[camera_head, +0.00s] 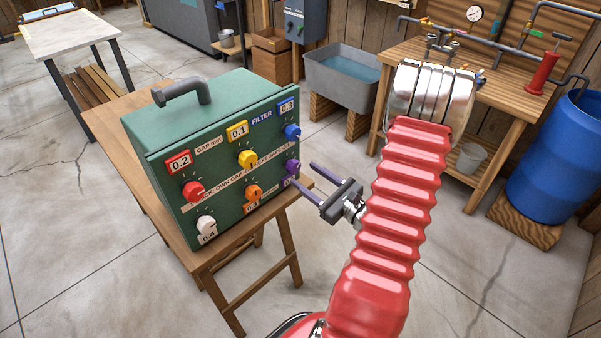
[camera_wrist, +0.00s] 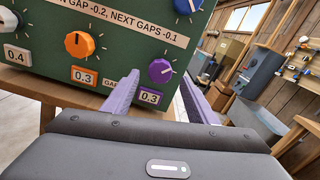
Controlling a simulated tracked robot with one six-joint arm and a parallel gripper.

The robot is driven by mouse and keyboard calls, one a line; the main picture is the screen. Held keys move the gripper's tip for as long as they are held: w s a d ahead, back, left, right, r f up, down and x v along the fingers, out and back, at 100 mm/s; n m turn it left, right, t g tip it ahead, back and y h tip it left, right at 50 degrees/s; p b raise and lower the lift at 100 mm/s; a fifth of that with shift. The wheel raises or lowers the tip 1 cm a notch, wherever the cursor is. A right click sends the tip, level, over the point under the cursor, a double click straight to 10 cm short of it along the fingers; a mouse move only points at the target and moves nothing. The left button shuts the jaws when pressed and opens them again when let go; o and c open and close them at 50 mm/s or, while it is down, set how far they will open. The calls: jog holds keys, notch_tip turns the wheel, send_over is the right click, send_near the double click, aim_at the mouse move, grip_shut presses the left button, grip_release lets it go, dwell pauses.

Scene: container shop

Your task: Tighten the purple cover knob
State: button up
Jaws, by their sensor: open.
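The purple knob (camera_head: 292,167) is at the lower right of the front of a green box (camera_head: 180,128). In the wrist view the purple knob (camera_wrist: 160,71) has a white pointer mark and a label below it that reads 0.3. My gripper (camera_head: 308,174) is open, its two purple fingers pointing at the box near this knob. In the wrist view my gripper (camera_wrist: 160,85) has the knob showing between its fingers, beyond the tips. Whether a finger touches the knob I cannot tell.
Red (camera_head: 193,190), yellow (camera_head: 247,158), blue (camera_head: 292,131), orange (camera_head: 254,192) and white (camera_head: 206,225) knobs share the panel. A printed strip (camera_head: 238,180) crosses it. The box stands on a wooden table (camera_head: 215,262). A sink (camera_head: 343,80) and a blue barrel (camera_head: 551,155) stand behind.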

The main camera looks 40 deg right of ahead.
aim_at(296, 169)
jog(key=shift+w, duration=1.75)
jog(key=shift+a, duration=0.1)
jog(key=c, duration=1.1)
